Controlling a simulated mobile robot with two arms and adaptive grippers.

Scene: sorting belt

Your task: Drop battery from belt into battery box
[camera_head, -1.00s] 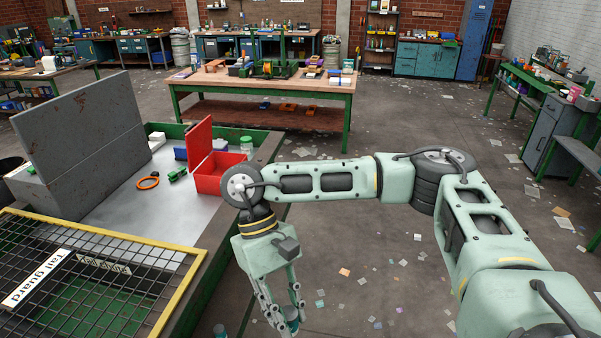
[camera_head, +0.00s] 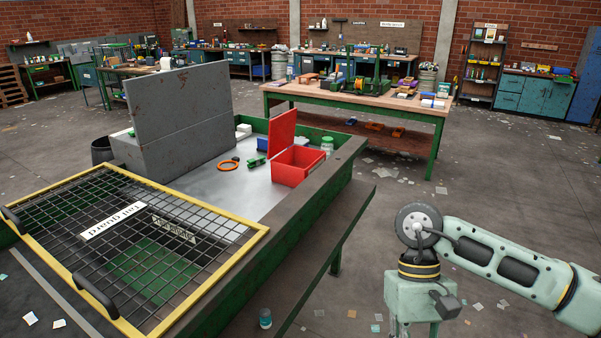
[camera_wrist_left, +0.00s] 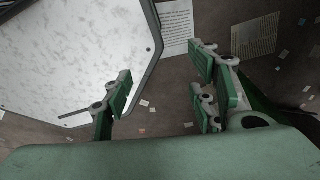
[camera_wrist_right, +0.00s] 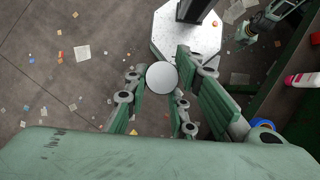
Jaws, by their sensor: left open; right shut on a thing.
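A red box (camera_head: 298,170) with its lid raised stands at the far right corner of the grey belt surface (camera_head: 215,188); no label on it is readable. My right gripper (camera_wrist_right: 160,76) is shut on a round thing with a pale grey end face, probably the battery (camera_wrist_right: 162,78). In the head view the right wrist is to the right of the belt frame, apart from the box, with its fingers below the picture. My left gripper (camera_wrist_left: 165,75) is open and empty in the left wrist view, and is out of the head view.
A mesh tail guard (camera_head: 130,250) with a yellow frame covers the near end. A grey upright panel (camera_head: 180,115) stands left of the box. An orange ring (camera_head: 228,165) and a green part (camera_head: 256,162) lie on the surface. A workbench (camera_head: 350,100) stands behind; floor is open at right.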

